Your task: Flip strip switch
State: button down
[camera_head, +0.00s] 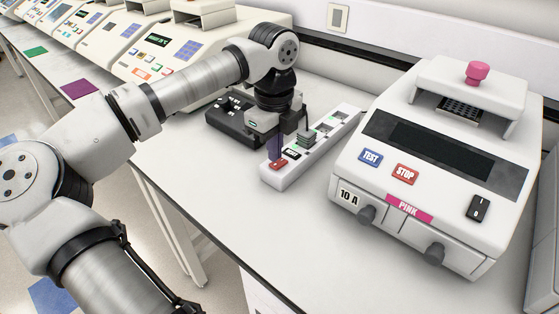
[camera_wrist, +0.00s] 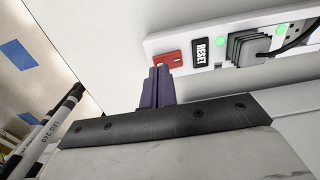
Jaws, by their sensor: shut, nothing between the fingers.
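A white power strip (camera_head: 272,178) lies on the bench, and its near end shows in the wrist view (camera_wrist: 183,37). A red rocker switch (camera_head: 277,164) sits at that end, and in the wrist view (camera_wrist: 169,58) it is right at my fingertips. Beside it is a black RESET button (camera_wrist: 201,51). My gripper (camera_head: 277,156) points down over the switch end of the strip. Its purple fingers (camera_wrist: 159,72) are shut with nothing between them. The tips overlap the switch's lower edge in the wrist view; whether they touch it I cannot tell.
A grey plug (camera_wrist: 247,50) with a cable stands in the strip beside RESET. A black box (camera_head: 225,126) stands left of the strip. A thermal cycler labelled PINK (camera_head: 425,165) stands close on the right. The bench in front of the strip (camera_head: 240,215) is clear.

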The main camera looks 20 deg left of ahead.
aim_at(275, 165)
jog(key=shift+f+b, duration=0.85)
jog(key=shift+f, duration=0.1)
dwell(0.9)
jog(key=shift+r, duration=0.1)
jog(key=shift+r+p, duration=1.9)
jog(key=shift+r, duration=1.6)
